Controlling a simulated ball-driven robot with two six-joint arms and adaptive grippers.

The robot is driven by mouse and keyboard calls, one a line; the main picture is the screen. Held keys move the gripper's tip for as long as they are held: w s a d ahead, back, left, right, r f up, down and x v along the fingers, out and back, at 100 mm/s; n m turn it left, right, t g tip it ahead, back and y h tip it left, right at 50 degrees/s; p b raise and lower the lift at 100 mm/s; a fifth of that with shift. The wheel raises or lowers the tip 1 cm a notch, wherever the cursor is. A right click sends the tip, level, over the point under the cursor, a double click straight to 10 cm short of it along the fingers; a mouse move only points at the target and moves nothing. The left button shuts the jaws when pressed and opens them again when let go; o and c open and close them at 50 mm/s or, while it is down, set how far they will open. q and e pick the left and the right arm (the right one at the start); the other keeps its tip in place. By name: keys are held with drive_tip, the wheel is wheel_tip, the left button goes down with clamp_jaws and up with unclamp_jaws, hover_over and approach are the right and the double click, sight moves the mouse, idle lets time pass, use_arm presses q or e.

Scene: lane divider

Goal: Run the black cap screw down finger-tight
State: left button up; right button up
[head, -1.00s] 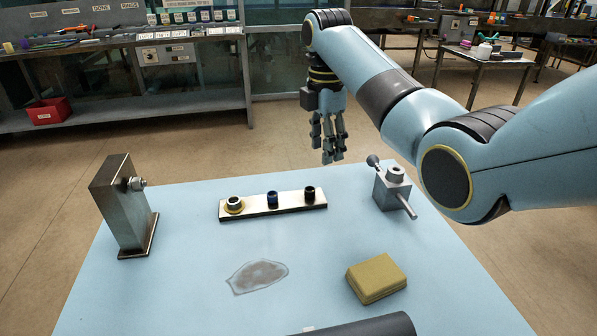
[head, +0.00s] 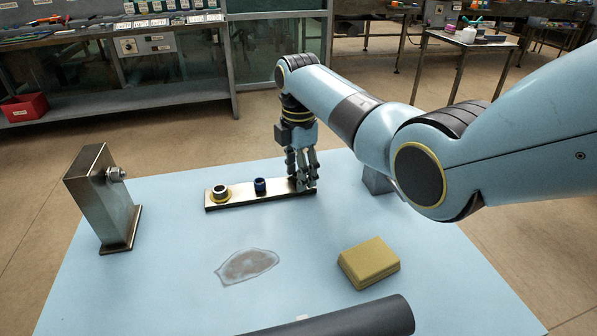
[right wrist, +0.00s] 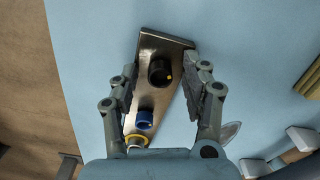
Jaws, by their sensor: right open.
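The black cap screw (right wrist: 160,71) stands at one end of a metal bar (head: 240,198) on the blue table. In the head view the screw is hidden behind my right gripper (head: 302,186). In the right wrist view my right gripper (right wrist: 160,80) is open, with one finger on each side of the black screw and a gap to it. A small yellow mark shows on the screw's edge. The blue cap screw (head: 260,186) stands mid-bar, and a silver screw with a yellow ring (head: 220,193) stands at the left end. My left gripper is not in view.
A steel upright with a bolt (head: 100,195) stands at the left. A yellow sponge (head: 369,263), a clear patch (head: 247,266) and a dark cylinder (head: 345,320) lie nearer. A grey fixture (head: 375,181) is partly hidden behind my right arm.

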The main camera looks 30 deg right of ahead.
drive_tip(key=c, duration=0.4)
clamp_jaws()
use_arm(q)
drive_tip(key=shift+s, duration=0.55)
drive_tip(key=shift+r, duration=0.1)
use_arm(e)
drive_tip(key=shift+r, duration=0.1)
